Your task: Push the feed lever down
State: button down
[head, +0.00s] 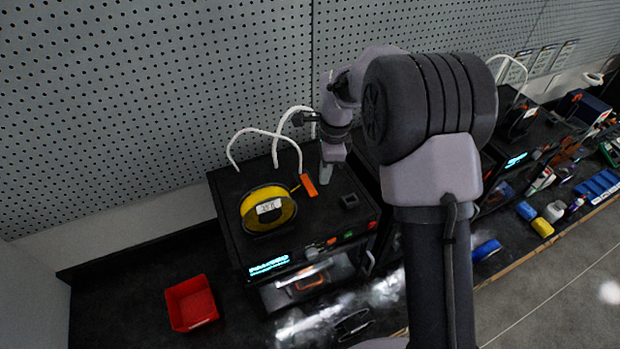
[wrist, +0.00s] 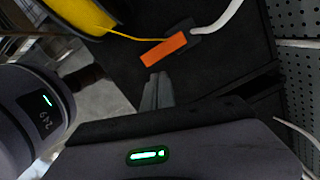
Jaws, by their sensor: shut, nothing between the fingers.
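The feed lever (head: 309,185) is a small orange bar on top of the black printer (head: 232,207), beside the yellow filament spool (head: 267,209). It also shows in the wrist view as an orange bar (wrist: 165,50) joined to a dark block with a white tube. My gripper (head: 325,179) is just right of the lever in the head view, pointing down. In the wrist view my gripper's fingers (wrist: 157,80) are together and empty, with their tips close to the lever's lower edge. I cannot tell whether they touch it.
White tubes (head: 265,133) arch up from the printer in front of the pegboard wall (head: 150,90). A red bin (head: 191,303) sits on the bench at left. A dark square part (head: 349,201) is on the printer top. More printers and tools stand at right.

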notch_tip(320, 180, up, 17)
jog(key=d, duration=0.2)
jog(key=shift+w, duration=0.1)
dwell(0.3)
